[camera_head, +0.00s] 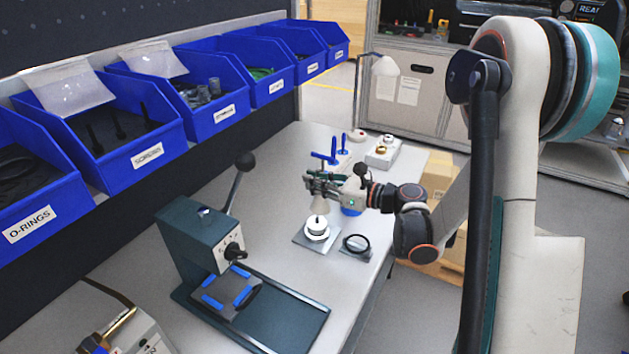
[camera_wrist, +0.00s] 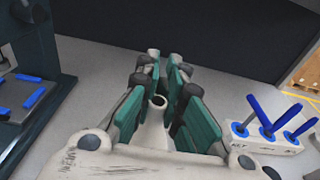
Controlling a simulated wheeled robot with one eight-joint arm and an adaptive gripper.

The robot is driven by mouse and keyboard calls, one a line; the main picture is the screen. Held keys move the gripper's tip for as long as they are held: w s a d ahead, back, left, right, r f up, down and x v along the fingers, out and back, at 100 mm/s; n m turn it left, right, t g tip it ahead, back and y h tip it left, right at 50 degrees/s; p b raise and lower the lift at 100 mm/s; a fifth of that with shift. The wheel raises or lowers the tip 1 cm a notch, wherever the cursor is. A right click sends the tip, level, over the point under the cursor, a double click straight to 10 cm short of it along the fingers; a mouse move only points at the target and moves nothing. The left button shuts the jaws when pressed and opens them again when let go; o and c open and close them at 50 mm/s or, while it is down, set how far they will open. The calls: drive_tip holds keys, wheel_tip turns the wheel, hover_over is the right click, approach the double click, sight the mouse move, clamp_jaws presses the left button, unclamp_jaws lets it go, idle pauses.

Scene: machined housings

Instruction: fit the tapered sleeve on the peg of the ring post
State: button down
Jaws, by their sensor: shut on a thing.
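My gripper (camera_head: 318,184) is shut on the tapered sleeve (camera_head: 320,205), a pale cone, narrow end up and wide end down. In the wrist view, the teal-padded fingers (camera_wrist: 160,105) stand on both sides of the sleeve (camera_wrist: 152,132), and its dark top hole shows. The ring post (camera_head: 317,236) stands on a grey plate below, with stacked white rings and a short dark peg (camera_head: 317,220) at its top. The sleeve hangs upright just above the post, nearly in line with the peg. I cannot tell whether its lower edge surrounds the peg tip.
A black ring (camera_head: 356,243) lies on a small plate right of the post. A blue round thing (camera_head: 352,211) is partly hidden behind my gripper. A dark green press (camera_head: 215,245) stands at left. Blue-handled tools (camera_head: 332,155) stand behind. Blue bins (camera_head: 150,120) line the left wall.

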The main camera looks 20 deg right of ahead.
drive_tip(key=shift+r, duration=0.1)
drive_tip(key=f+b, duration=0.1)
drive_tip(key=f, duration=0.1)
drive_tip(key=w+a+f+b, duration=0.1)
drive_tip(key=shift+b, duration=0.35)
idle(0.3)
drive_tip(key=shift+f+b, duration=1.55)
drive_tip(key=shift+b, duration=0.45)
idle(2.0)
drive_tip(key=c, duration=1.6)
unclamp_jaws()
drive_tip(key=shift+o, duration=0.2)
drive_tip(key=shift+d, duration=0.1)
drive_tip(key=v, duration=1.2)
drive_tip(key=shift+r, duration=0.15)
